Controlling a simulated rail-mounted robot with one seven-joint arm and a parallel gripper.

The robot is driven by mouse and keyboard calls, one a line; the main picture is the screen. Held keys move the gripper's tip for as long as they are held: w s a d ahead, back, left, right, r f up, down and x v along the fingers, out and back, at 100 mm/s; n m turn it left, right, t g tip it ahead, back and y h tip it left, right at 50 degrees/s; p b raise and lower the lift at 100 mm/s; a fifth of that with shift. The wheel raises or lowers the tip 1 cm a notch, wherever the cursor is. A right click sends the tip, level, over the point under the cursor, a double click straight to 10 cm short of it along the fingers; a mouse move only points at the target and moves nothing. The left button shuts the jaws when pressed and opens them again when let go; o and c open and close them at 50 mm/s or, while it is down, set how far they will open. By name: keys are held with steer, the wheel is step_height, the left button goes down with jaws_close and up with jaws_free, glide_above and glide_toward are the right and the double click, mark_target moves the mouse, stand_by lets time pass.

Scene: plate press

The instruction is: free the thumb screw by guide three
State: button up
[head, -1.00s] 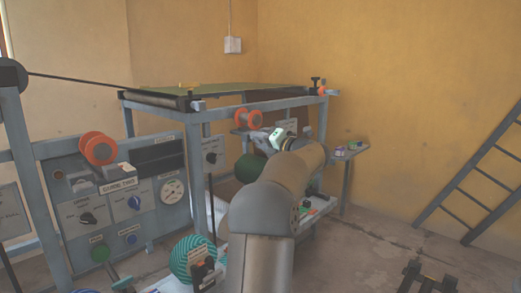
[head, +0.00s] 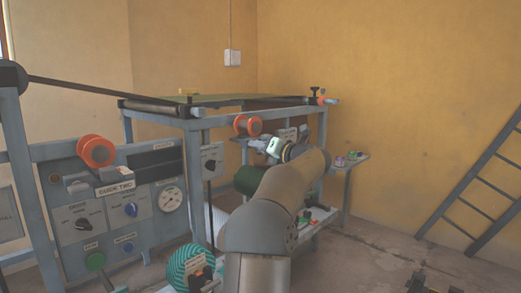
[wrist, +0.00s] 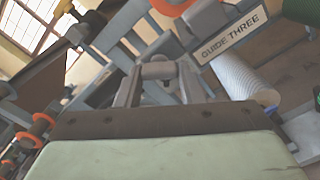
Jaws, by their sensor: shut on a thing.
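The guide three label (wrist: 235,35) shows at the top right of the wrist view. Beside it are an orange roller (wrist: 172,5) and a grey cylinder. The thumb screw, a small pale grey knob (wrist: 158,70), sits between the fingertips of my gripper (wrist: 158,76) in the wrist view, with a finger on each side. My gripper is shut on it. In the head view my wrist (head: 275,147) is just right of and below an orange roller (head: 247,125) on the far frame. The fingertips and the screw are hidden there.
A nearer panel with the guide two label (head: 115,188), dials and an orange roller (head: 96,151) stands at the left. A small shelf (head: 350,160) is right of my arm. A ladder (head: 470,185) leans on the right wall. The floor between is mostly clear.

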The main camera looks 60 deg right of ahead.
steer(key=o, duration=1)
steer(key=p+v, duration=0.3)
steer(key=v, duration=1.4)
steer(key=shift+s+a+p, duration=0.1)
steer(key=shift+s+p, duration=0.15)
steer(key=shift+p, duration=0.1)
